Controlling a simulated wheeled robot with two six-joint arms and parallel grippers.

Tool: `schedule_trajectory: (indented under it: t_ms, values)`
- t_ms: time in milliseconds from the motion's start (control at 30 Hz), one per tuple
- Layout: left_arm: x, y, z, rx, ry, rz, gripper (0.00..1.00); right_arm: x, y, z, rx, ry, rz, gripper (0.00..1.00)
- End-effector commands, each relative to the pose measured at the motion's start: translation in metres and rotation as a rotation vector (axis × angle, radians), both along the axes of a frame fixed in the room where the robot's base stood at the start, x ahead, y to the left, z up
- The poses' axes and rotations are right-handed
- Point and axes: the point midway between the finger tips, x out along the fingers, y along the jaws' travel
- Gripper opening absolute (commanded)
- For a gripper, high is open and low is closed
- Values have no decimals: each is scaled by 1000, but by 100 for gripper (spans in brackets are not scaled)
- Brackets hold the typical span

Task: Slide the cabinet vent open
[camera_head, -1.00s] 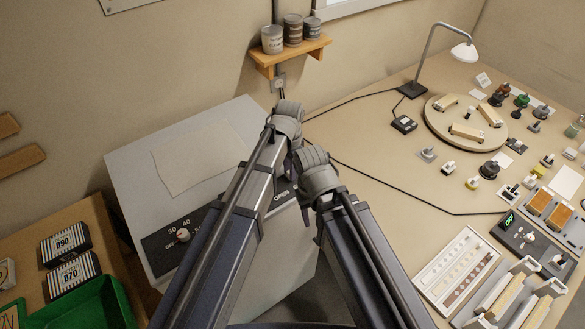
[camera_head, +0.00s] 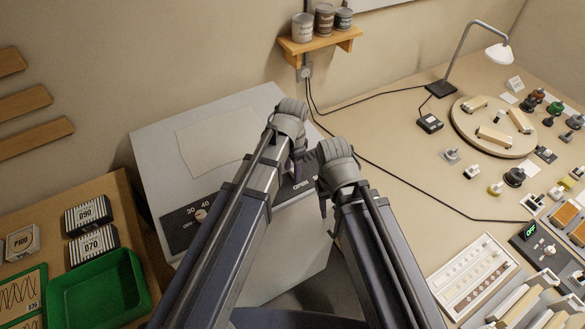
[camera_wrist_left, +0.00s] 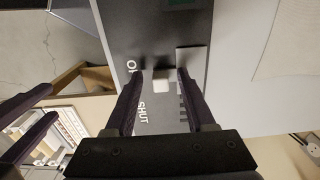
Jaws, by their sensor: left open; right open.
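The grey cabinet (camera_head: 245,104) stands against the wall, with a dark strip along its front edge. The word OPEN shows on that strip beside my left gripper. In the left wrist view the vent panel (camera_wrist_left: 146,52) carries the words OPEN and SHUT, and a pale slider tab (camera_wrist_left: 161,80) stands out from it beside dark slots (camera_wrist_left: 182,113). My left gripper (camera_wrist_left: 158,74) is open, its fingers on either side of the tab, with gaps visible. In the head view my left gripper (camera_head: 293,163) hides the tab. My right gripper (camera_head: 323,204) is open and empty beside the cabinet's front right.
A dial (camera_head: 200,215) sits on the strip's left part. A green tray (camera_head: 98,287) and boxes are at lower left. A shelf with cans (camera_head: 320,43) hangs above. The right bench holds a lamp (camera_head: 497,53), a turntable (camera_head: 494,140) and many small parts.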

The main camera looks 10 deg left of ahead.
Motion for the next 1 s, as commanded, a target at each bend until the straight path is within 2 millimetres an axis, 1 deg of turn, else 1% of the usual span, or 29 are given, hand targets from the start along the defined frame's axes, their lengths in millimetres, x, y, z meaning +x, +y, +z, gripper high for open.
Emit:
schedule_trajectory:
  t_ms: [167,367,567,800,900,1000]
  values:
    - [0,0,1,-1,-1,0,55,0,0,1,0,0,0,50]
    - [0,0,11,-1,-1,0,55,0,0,11,0,0,-2,50]
    - [0,-1,34,-1,-1,0,55,0,0,34,1,0,-6,50]
    - [0,0,66,0,0,0,55,0,0,66,2,-1,-12,50]
    - [0,0,75,0,0,0,55,0,0,75,3,0,-13,50]
    - [0,0,79,0,0,0,55,0,0,79,2,1,-13,50]
